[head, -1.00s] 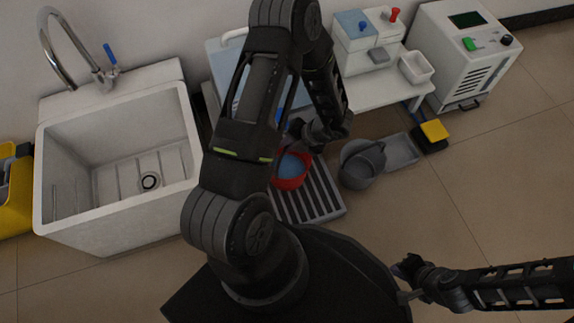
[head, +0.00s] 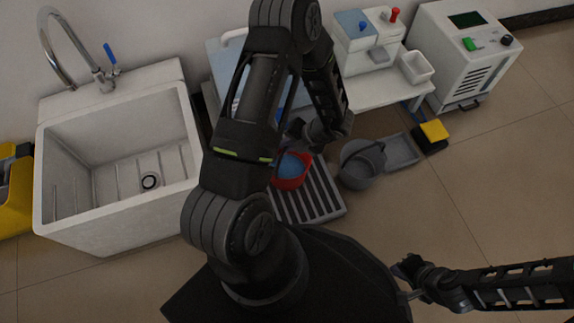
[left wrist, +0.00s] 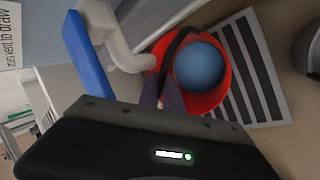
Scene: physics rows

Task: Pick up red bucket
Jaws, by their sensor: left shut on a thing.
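The red bucket (head: 290,183) is on or just above the striped grey mat in the head view, partly hidden by my left arm. It holds a blue ball (head: 291,166). In the left wrist view the bucket (left wrist: 222,92) shows its red rim, the blue ball (left wrist: 199,65) and a dark handle (left wrist: 172,48). My left gripper (head: 298,130) is above the bucket, its fingers shut on the handle. Whether the bucket's base touches the mat is hidden. My right gripper (head: 404,272) is at the lower right, well away from the bucket; its finger gap is unclear.
The striped mat (head: 320,198) lies on the floor. A grey bucket (head: 357,172) and a grey tray (head: 402,151) stand to its right. A white sink (head: 70,233) is at left. A white bench (head: 375,93) is behind. Floor at right is clear.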

